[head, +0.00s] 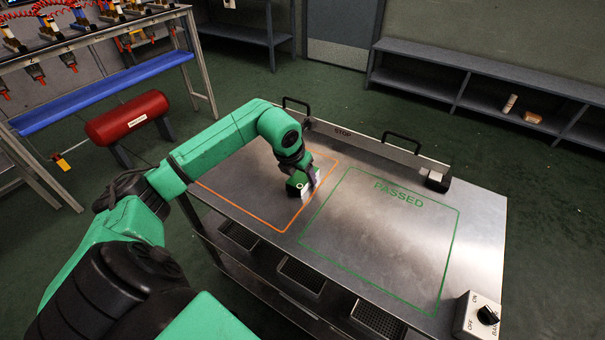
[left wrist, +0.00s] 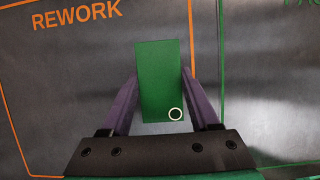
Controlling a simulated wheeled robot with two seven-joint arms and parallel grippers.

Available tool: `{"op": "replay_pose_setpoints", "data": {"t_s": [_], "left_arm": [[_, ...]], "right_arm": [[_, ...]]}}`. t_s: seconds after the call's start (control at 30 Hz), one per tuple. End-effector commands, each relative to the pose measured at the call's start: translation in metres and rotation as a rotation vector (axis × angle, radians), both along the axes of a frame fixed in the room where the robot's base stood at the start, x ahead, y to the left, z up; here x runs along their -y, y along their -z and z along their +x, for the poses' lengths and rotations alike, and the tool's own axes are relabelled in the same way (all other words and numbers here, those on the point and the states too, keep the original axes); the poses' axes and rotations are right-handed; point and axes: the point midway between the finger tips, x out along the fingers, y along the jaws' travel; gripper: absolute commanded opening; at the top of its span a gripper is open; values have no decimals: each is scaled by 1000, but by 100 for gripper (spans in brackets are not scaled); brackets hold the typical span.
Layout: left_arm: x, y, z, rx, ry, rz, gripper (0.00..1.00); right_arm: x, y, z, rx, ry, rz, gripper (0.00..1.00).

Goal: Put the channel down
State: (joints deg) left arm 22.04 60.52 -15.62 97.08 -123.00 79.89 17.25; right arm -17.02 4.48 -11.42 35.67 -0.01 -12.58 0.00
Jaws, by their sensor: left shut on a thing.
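The channel (left wrist: 160,70) is a green rectangular piece with a pale ring near one corner in the left wrist view. My left gripper (head: 306,188) is shut on it, with one purple finger on each long side. In the head view the channel (head: 295,186) shows small and partly hidden by the gripper. It is over the right part of the orange-outlined area, marked REWORK (left wrist: 76,15) in the wrist view. The green-outlined PASSED area (head: 385,235) is to the right and empty. I cannot tell whether the channel touches the table. My right gripper is not in view.
The metal table (head: 480,225) has a raised stop rail (head: 365,146) with black handles along its back. A switch box (head: 480,316) stands at the front right corner. A red tank (head: 127,116) and a tool rack are at the left, apart from the table.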

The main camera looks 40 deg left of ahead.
Motion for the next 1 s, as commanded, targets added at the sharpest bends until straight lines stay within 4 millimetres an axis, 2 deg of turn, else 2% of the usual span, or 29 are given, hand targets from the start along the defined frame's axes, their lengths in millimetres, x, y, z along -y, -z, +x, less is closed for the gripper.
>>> {"op": "replay_pose_setpoints", "data": {"t_s": [0.03, 0.07, 0.1, 0.13, 0.4, 0.53, 0.9, 1.0], "left_arm": [[0, 1, 0, 1, 0, 0, 0], [0, 1, 0, 0, 0, 0, 73], [0, 0, 0, 0, 0, 0, 88], [0, 0, 0, 0, 0, 0, 92], [0, -1, 0, 0, 0, 1, 92], [-1, -10, -3, 3, 0, 3, 92], [1, -95, -38, 4, -1, 4, 92], [2, -107, -44, 1, -1, 3, 92]], "right_arm": [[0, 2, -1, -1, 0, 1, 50], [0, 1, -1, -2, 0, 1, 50], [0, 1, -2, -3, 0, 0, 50], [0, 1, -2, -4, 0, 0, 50], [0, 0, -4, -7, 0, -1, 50], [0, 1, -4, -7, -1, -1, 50], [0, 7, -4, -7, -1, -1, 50], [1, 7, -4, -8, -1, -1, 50]]}}
